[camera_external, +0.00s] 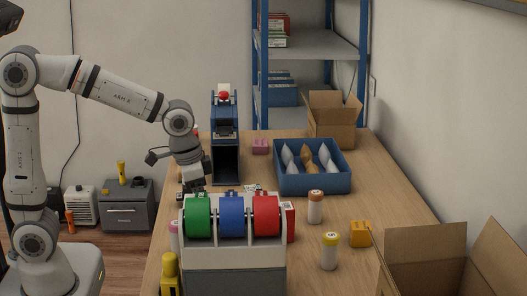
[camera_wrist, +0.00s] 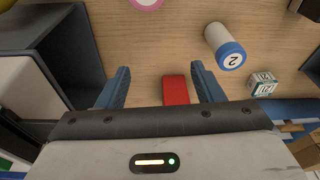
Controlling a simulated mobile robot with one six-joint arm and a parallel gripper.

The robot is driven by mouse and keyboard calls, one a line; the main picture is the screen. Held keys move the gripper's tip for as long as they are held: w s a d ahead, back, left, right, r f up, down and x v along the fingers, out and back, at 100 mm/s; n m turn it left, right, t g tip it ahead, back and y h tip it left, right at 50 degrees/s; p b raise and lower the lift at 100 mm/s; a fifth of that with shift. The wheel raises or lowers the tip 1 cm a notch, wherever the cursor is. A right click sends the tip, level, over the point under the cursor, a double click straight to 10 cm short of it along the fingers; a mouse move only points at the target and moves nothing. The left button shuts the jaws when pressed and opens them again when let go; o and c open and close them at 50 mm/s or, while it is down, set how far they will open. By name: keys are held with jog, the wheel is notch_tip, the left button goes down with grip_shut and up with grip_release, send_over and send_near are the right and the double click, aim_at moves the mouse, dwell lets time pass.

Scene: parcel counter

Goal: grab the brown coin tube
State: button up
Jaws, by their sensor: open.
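A white coin tube with a brown-orange cap (camera_external: 315,208) stands upright on the table, right of the tape dispenser in the external view. I cannot make it out in the wrist view. My gripper (camera_external: 193,190) is low over the table behind the dispenser, well left of this tube. In the wrist view my gripper (camera_wrist: 160,66) is open, with its two blue fingers apart. A red block (camera_wrist: 175,90) shows between the fingers, and I cannot tell its distance. A white tube with a blue cap marked 2 (camera_wrist: 225,47) is beyond the right finger.
The dispenser with green, blue and red rolls (camera_external: 235,255) stands at the front. A yellow-capped tube (camera_external: 330,251) and a yellow-orange block (camera_external: 360,234) are nearby. A blue tray (camera_external: 312,184) holds several packets. Cardboard boxes (camera_external: 423,250) stand right. A tall blue device (camera_external: 225,140) is beside my arm.

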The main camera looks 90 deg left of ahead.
jog(key=shift+n+t, duration=0.4)
jog(key=shift+n, duration=0.2)
jog(key=w+a+p, duration=0.1)
jog(key=w, duration=0.4)
jog(key=w+a+r+p, duration=0.1)
jog(key=w+a+p, duration=0.1)
jog(key=w, duration=0.3)
jog(key=w+a+r+p, duration=0.1)
jog(key=w+a+p, duration=0.1)
jog(key=w, duration=0.3)
jog(key=shift+a+r, duration=0.15)
jog(key=shift+r, duration=0.1)
jog(key=n+t+y+p, duration=0.1)
jog(key=p, duration=0.3)
send_over(315, 193)
jog(key=s+d, duration=0.1)
jog(key=s, duration=0.2)
jog(key=f, duration=0.3)
jog(key=shift+w+d+f, duration=0.1)
jog(key=shift+w+f, duration=0.1)
jog(key=shift+f, duration=0.05)
jog(key=shift+w+a+f, duration=0.2)
jog(key=shift+w+f, duration=0.2)
jog(key=shift+f, duration=0.05)
jog(key=shift+p+x, duration=1.55)
jog(key=shift+x, duration=2.05)
jog(key=shift+a, duration=0.1)
jog(key=shift+c, duration=0.2)
jog(key=shift+r, duration=0.1)
jog(key=c, duration=1.1)
